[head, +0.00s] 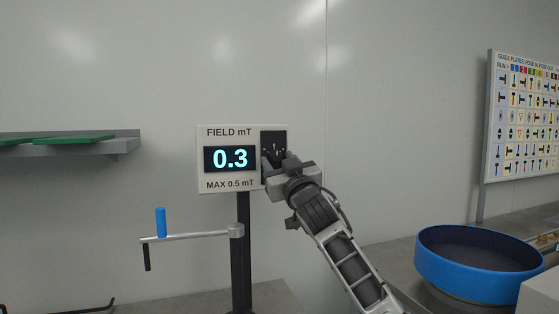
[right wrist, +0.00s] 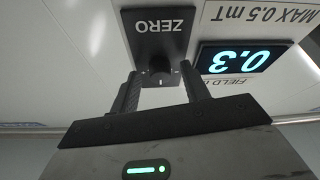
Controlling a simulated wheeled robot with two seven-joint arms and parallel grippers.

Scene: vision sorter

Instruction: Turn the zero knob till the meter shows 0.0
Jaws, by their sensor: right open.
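The meter (head: 215,187) is a white panel on a dark post, and its display (head: 230,159) reads 0.3. Below the display it says MAX 0.5 mT. The zero knob (right wrist: 160,72) is a small black knob on a dark plate marked ZERO, which looks upside down in the right wrist view. My right gripper (right wrist: 163,88) is open, with one finger on each side of the knob. A gap shows between the fingers and the knob. In the head view my right gripper (head: 273,160) covers the lower part of the dark plate. My left gripper is not in view.
A crank arm (head: 190,237) with a blue peg juts left from the post. A grey shelf with green plates (head: 75,139) is on the left wall. A blue round bowl (head: 470,285) stands at the right. A chart board (head: 520,115) hangs at the far right.

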